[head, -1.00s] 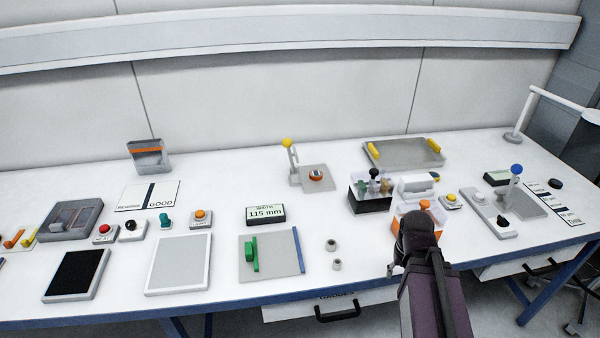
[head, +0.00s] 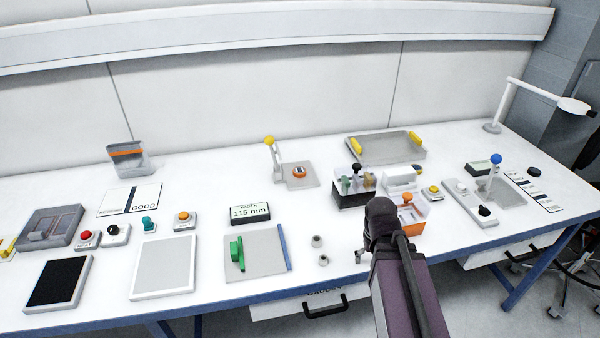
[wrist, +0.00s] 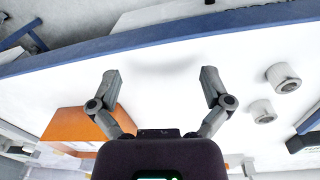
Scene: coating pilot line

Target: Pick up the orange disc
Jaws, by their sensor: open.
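In the head view my gripper (head: 360,257) is at the bench's front edge, right of and nearer than the disc, mostly hidden behind my own wrist.
An orange-fronted box (head: 407,226) stands just right of my wrist, and it also shows in the wrist view (wrist: 75,130). Two small grey cylinders (head: 317,241) stand left of my gripper. A black rack of bottles (head: 352,197) stands right of the disc's plate. White bench lies clear before the plate.

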